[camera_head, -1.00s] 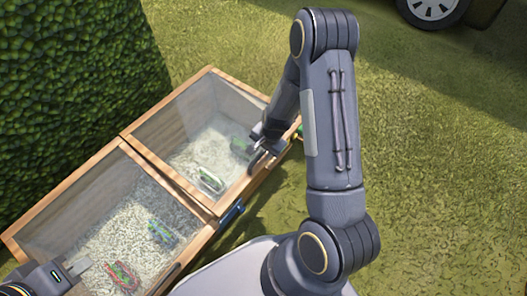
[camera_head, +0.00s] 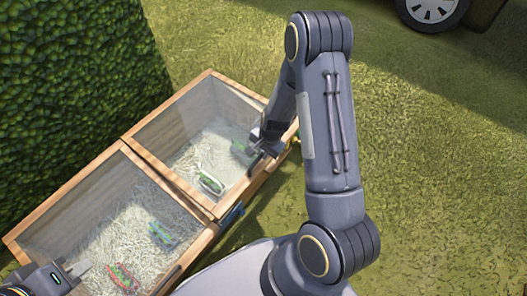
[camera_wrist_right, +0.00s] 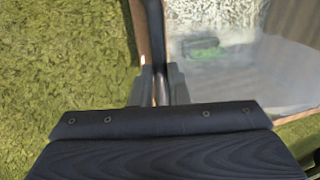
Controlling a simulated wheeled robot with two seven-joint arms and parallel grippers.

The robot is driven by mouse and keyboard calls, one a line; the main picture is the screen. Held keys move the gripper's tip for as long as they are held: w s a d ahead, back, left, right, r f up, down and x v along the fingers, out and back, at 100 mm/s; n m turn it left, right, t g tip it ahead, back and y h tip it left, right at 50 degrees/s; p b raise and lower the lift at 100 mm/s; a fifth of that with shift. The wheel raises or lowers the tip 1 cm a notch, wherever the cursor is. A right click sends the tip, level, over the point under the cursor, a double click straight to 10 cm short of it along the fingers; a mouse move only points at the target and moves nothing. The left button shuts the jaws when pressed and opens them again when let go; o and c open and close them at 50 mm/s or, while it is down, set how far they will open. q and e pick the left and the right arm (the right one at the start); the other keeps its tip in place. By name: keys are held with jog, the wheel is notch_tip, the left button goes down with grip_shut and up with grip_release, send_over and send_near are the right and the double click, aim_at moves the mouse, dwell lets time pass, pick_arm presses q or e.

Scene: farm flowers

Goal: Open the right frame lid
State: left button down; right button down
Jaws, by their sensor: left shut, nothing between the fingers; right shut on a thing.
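The right frame (camera_head: 268,172) is a wooden box at the upper right of the pair in the head view. Its clear lid (camera_head: 190,127) lies over it, with pale bedding and small green items visible through it. My right gripper (camera_head: 257,150) is at the lid's front right edge. The exact contact is partly hidden. My left gripper (camera_head: 80,268) is shut and empty over the left frame's near left corner.
The left frame (camera_head: 58,192) adjoins the right one, its clear lid down over bedding and small coloured items. A blue part (camera_head: 231,213) sits on its front. A tall hedge (camera_head: 70,80) stands behind on the left. Open grass (camera_head: 430,160) lies right, with a vehicle wheel (camera_head: 432,10) beyond.

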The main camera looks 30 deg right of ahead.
jog(key=w+a+r+g+p, duration=0.1)
jog(key=w+r+p, duration=0.4)
jog(key=r, duration=0.5)
jog(key=w+a+r+g+p, duration=0.1)
jog(key=w+a+r+p, duration=0.2)
jog(key=r+p, duration=0.7)
jog(key=w+a+r+g+h+p, duration=0.1)
jog(key=w+a+r+p, duration=0.2)
jog(key=w+r+p, duration=0.4)
notch_tip(320, 180, up, 4)
jog(key=shift+w+r+p, duration=0.2)
jog(key=shift+w+p, duration=0.2)
jog(key=c, duration=1.8)
grip_release()
jog(key=o, duration=0.4)
jog(key=shift+w+a+f+g, duration=0.1)
jog(key=shift+w+f+g, duration=0.1)
jog(key=shift+w+g, duration=0.1)
jog(key=shift+s+r, duration=0.1)
jog(key=shift+r, duration=0.05)
